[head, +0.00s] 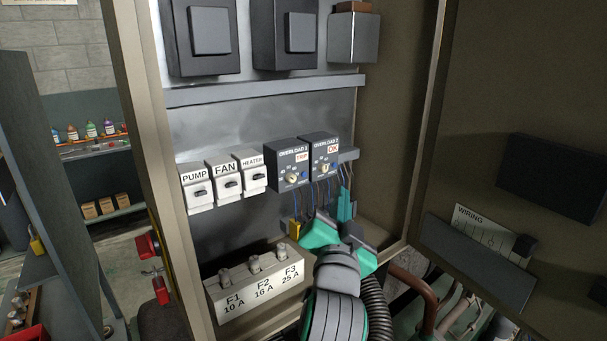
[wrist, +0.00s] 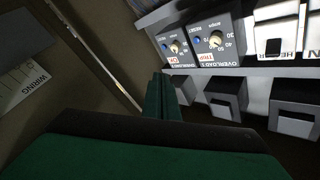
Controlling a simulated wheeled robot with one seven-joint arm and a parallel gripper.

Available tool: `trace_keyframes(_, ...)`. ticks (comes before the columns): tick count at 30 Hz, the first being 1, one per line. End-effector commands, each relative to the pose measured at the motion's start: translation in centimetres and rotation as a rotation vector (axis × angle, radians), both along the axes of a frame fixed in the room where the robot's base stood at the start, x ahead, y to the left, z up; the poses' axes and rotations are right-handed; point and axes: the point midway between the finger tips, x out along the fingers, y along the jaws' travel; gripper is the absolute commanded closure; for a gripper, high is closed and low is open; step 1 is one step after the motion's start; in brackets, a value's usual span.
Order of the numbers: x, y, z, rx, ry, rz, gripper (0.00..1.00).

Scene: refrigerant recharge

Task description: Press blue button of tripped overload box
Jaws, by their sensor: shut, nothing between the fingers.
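The overload 1 box (head: 288,165) shows a TRIP flag in the head view. The overload 2 box (head: 323,157) beside it on the right shows OK. In the wrist view, rolled over, overload 1 (wrist: 222,50) with its red-lettered TRIP flag is right of overload 2 (wrist: 177,50). A blue button (wrist: 197,41) shows on overload 1, and another blue button (wrist: 164,46) on overload 2. My green gripper (head: 345,194) is shut and empty, below and slightly right of overload 2. Its fingers (wrist: 163,80) point toward the rail, apart from the tripped box's button.
PUMP, FAN and HEATER switches (head: 226,180) stand left of the overload boxes. A fuse block (head: 254,284) sits below. Wires hang under the boxes near my fingers. The cabinet's right side wall and an open door with a wiring card (head: 484,230) bound the right.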

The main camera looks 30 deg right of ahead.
Motion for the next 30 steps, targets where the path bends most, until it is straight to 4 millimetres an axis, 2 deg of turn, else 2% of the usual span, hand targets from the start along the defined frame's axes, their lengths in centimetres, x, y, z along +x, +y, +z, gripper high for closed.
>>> trace_keyframes(14,1.1,0.5,0.0,-0.001,0.001,0.008,1.0)
trace_keyframes(30,7.1,0.5,0.0,0.0,0.001,-0.001,1.0)
